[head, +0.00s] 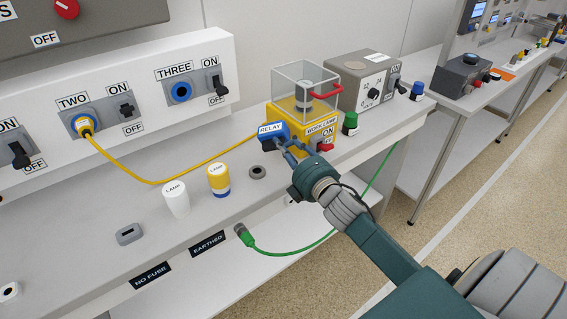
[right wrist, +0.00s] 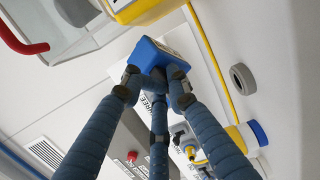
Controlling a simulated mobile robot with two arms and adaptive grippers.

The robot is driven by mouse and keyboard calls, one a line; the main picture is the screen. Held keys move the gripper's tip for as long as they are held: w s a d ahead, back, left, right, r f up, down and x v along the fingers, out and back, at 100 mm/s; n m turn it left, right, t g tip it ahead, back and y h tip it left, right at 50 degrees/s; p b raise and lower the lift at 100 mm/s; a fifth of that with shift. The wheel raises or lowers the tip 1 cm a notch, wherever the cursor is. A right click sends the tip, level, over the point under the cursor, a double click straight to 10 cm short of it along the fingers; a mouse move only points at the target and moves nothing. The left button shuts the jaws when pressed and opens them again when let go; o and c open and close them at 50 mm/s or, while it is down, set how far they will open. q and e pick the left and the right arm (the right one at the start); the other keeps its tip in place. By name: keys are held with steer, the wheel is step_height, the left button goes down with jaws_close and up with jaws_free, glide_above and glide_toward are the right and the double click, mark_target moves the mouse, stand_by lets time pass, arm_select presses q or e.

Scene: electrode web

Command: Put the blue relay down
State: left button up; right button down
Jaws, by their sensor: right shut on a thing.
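The blue relay (head: 272,130) is a small blue block with a white label reading RELAY. My right gripper (head: 290,149) is shut on it, and the relay is at the fingertips, in front of the yellow base of the work lamp. In the right wrist view the blue relay (right wrist: 158,54) is between the tips of my right gripper's fingers (right wrist: 152,80). Whether the relay touches the bench (head: 225,232) is hard to tell. My left gripper is not in view.
The work lamp (head: 303,105) has a clear cover and a red handle. A yellow cable (head: 190,178) crosses the bench; a green cable (head: 300,249) hangs at the front.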

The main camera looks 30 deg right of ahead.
steer(key=shift+f, duration=3.05)
steer(key=shift+b, duration=0.3)
steer(key=shift+f, duration=0.2)
steer(key=c, duration=1.8)
jaws_free()
steer(key=shift+o, duration=0.2)
steer(key=shift+r, duration=0.25)
steer(key=shift+s+f, duration=0.15)
steer(key=shift+s, duration=0.15)
steer(key=s+b, duration=0.1)
steer(key=s, duration=1)
steer(key=shift+s+a, duration=0.2)
steer(key=shift+a, duration=0.1)
